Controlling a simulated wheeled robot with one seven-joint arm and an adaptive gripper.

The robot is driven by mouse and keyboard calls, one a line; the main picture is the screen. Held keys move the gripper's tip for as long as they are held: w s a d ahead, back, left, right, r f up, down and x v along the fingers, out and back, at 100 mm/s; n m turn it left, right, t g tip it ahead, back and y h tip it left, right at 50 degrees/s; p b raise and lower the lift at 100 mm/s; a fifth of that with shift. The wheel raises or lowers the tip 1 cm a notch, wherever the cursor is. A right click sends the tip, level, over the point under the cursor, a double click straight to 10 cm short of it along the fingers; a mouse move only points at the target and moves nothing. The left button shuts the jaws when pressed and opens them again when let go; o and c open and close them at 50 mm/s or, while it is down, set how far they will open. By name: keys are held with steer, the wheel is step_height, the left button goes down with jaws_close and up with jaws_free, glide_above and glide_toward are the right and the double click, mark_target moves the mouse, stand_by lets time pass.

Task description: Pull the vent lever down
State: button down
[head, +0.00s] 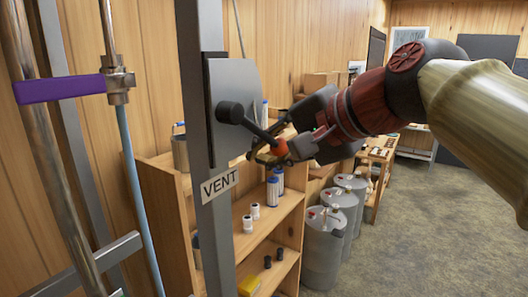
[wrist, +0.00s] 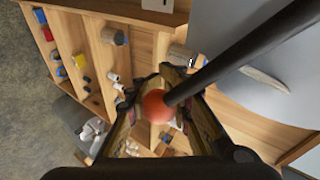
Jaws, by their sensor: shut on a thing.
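The vent lever (head: 258,128) is a dark rod with an orange-red ball knob (head: 279,148) at its end. It runs from a black round pivot (head: 231,112) on a grey plate (head: 234,83), sloping down to the right in the head view. A "VENT" label (head: 219,184) is on the grey post below. My gripper (head: 272,150) is shut on the knob. In the wrist view the knob (wrist: 156,106) sits between the two fingers (wrist: 160,110), and the rod (wrist: 240,56) leads off to the upper right.
A purple-handled valve (head: 62,88) on a pipe stands at the left. Behind the post is a wooden shelf (head: 165,180) with bottles and jars. Several grey drums (head: 325,245) stand beside it. The floor (head: 420,230) at the right is clear.

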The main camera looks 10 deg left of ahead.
mark_target(260, 133)
steer(key=c, duration=1.6)
jaws_free()
steer(key=shift+f, duration=0.1)
steer(key=shift+c, duration=0.2)
steer(key=shift+o, duration=0.4)
steer(key=v, duration=1.2)
